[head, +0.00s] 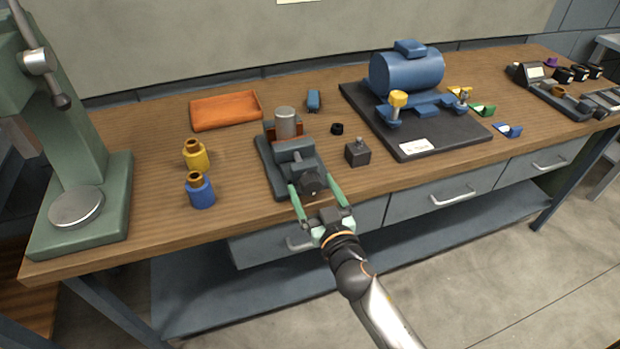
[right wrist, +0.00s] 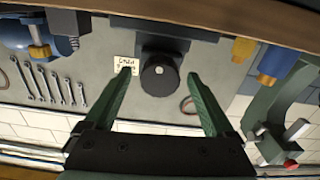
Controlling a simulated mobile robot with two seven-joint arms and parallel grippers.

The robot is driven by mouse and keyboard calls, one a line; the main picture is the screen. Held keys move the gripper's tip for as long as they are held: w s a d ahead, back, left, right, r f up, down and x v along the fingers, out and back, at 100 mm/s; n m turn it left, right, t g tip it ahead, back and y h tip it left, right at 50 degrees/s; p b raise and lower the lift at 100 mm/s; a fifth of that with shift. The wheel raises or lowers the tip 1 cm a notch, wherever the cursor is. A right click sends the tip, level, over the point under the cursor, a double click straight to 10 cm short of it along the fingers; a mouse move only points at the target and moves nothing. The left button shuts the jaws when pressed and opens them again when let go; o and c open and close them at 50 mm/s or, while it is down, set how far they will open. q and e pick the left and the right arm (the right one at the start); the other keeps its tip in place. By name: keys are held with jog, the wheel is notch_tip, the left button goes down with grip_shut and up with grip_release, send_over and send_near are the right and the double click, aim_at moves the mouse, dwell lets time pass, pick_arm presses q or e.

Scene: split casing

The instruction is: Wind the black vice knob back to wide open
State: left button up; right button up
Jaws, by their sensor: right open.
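The black vice knob (head: 312,182) sits on the front of the grey vice (head: 290,160) near the table's front edge. It also shows as a round black knob (right wrist: 161,73) in the right wrist view. The vice holds a grey metal cylinder (head: 287,122) upright, with orange-brown pieces beside it. My right gripper (head: 314,190) is open, its green fingers on either side of the knob in the head view. In the right wrist view the open fingers (right wrist: 158,78) flank the knob with gaps on both sides. My left gripper is not in view.
A dark block (head: 357,154) stands right of the vice. Yellow (head: 196,156) and blue (head: 200,191) cylinders stand left of it. An orange tray (head: 226,110) lies behind. A blue tank (head: 407,70) on a dark plate is at the right, a green press (head: 85,150) at the left.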

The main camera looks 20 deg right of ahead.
jog(key=shift+w, duration=0.15)
jog(key=shift+c, duration=0.3)
jog(key=c, duration=1.3)
